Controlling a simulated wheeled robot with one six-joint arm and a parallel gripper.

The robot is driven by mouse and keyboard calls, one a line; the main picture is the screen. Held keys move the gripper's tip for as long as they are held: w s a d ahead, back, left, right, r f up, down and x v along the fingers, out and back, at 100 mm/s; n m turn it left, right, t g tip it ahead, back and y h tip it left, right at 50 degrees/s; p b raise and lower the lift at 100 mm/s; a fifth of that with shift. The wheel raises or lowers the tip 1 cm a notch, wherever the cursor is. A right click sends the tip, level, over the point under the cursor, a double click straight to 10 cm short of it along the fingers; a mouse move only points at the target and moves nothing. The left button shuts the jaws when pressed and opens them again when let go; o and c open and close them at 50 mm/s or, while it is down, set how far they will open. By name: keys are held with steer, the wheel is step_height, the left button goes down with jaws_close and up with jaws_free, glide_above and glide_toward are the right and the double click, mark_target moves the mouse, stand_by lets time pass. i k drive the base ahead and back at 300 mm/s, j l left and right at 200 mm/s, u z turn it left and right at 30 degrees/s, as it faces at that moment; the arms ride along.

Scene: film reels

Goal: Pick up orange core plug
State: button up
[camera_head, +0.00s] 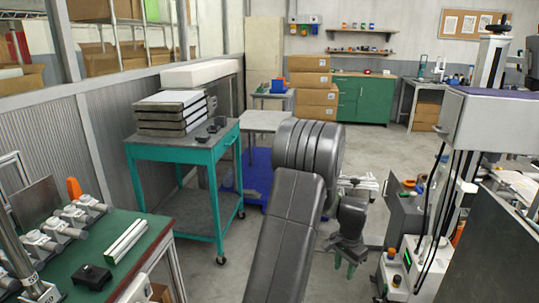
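I cannot make out a certain orange core plug in this view. An upright orange piece (74,188) stands at the back of the green-topped bench (150,232) at the lower left, behind a row of metal fittings. Other small orange spots show at the right, too small to identify. My gripper (345,264) hangs pointing down right of centre, beyond my dark arm and over the floor, well apart from the bench. Its dark fingertips are small, and whether they are parted is unclear. Nothing is visibly held.
A teal cart (184,150) with stacked dark slabs (171,113) stands left of my arm. A machine with a white base (411,274) stands close on the right. Cardboard boxes (311,92) and a green cabinet (363,99) are at the back. Grey floor is open between.

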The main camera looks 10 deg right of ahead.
mark_target(409, 184)
steer(key=i+l+z, duration=0.2)
steer(key=i+z, duration=0.25)
steer(key=i, duration=0.4)
steer(key=i+j+z, duration=0.1)
steer(key=i+z, duration=0.35)
steer(key=i, duration=0.35)
steer(key=i+z, duration=0.45)
steer(key=i, duration=1.3)
steer(key=i+l, duration=0.15)
steer(key=i, duration=0.25)
